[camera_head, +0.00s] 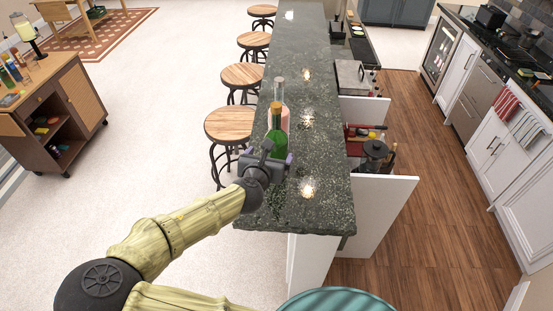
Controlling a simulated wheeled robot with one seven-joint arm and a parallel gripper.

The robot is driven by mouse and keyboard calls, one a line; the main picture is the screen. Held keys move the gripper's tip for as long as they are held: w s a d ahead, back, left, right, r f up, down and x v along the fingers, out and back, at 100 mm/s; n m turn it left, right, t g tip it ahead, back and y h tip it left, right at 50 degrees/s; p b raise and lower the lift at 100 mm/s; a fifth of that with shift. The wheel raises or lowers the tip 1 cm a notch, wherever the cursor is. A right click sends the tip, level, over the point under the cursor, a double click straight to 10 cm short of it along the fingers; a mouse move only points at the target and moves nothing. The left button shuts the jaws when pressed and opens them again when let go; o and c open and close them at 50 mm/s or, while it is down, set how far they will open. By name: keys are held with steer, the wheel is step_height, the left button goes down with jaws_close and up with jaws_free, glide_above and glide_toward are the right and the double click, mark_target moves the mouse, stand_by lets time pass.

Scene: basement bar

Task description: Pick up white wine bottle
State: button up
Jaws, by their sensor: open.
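A green wine bottle (274,125) with a gold-orange top stands upright on the dark green stone bar counter (325,190), near its left edge. A clear bottle with pinkish contents (284,117) stands right behind it, partly hidden. No label is readable, so I cannot tell for sure which one is the white wine; the green one fits best. My gripper (268,152) is open at the green bottle's lower part and hides its base. I cannot tell whether the fingers are around the bottle or only in front of it.
Several wooden-topped stools (229,124) stand along the counter's left side. Behind its right side, a lower shelf holds a black lidded vessel (374,150) and a red box (352,134). A wooden cart (62,108) with bottles is at the left. The counter's near end is clear.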

mark_target(276, 140)
steer(key=b+x, duration=0.1)
steer(key=x, duration=0.4)
steer(key=shift+b, duration=0.4)
steer(key=b+x, duration=0.2)
steer(key=x, duration=0.3)
steer(key=shift+w+a, duration=0.1)
steer(key=shift+w, duration=0.1)
steer(key=shift+r, duration=0.15)
jaws_close()
steer(key=shift+r, duration=0.1)
